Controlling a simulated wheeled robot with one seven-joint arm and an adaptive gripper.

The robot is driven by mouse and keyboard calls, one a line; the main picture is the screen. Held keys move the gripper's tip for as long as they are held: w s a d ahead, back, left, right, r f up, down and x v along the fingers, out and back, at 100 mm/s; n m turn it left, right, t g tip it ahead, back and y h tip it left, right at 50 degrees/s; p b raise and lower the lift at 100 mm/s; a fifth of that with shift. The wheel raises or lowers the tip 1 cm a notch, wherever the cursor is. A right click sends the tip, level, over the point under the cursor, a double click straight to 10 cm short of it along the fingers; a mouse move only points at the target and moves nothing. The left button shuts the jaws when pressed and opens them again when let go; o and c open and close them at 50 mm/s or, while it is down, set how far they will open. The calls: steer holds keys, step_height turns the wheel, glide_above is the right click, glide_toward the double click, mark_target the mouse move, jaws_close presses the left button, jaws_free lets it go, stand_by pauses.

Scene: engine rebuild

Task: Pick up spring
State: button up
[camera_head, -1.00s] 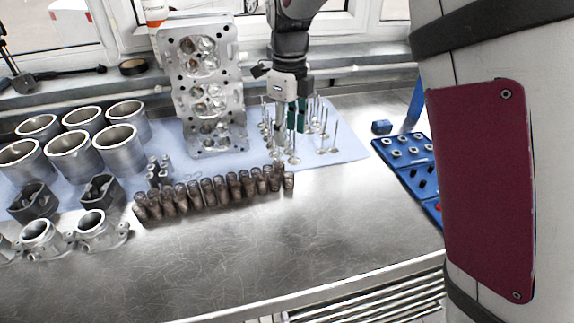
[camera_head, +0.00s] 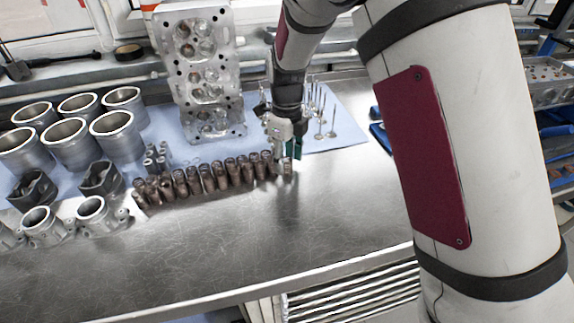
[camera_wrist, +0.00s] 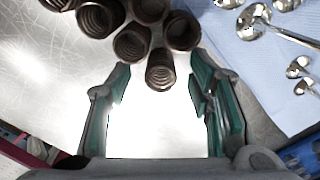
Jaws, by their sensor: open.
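Several dark brown coil springs (camera_head: 207,177) stand in a close cluster along the front edge of the blue mat. My gripper (camera_head: 287,155) is over the right end of this row and partly hides it. In the wrist view my gripper (camera_wrist: 158,100) is open, with its two green-padded fingers apart. The nearest spring (camera_wrist: 160,70) is at the far side of the gap between the fingertips, with other springs just beyond it. Nothing is held. Whether a finger touches a spring I cannot tell.
Valves (camera_head: 322,112) stand on the blue mat (camera_head: 348,125) behind my gripper. A cylinder head (camera_head: 204,75) stands behind the springs. Cylinder liners (camera_head: 68,145) and pistons (camera_head: 33,188) are at the left. The bare metal bench (camera_head: 230,235) in front is clear.

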steer(key=shift+f, duration=0.8)
steer(key=shift+c, duration=0.4)
jaws_close()
steer(key=shift+r, duration=0.15)
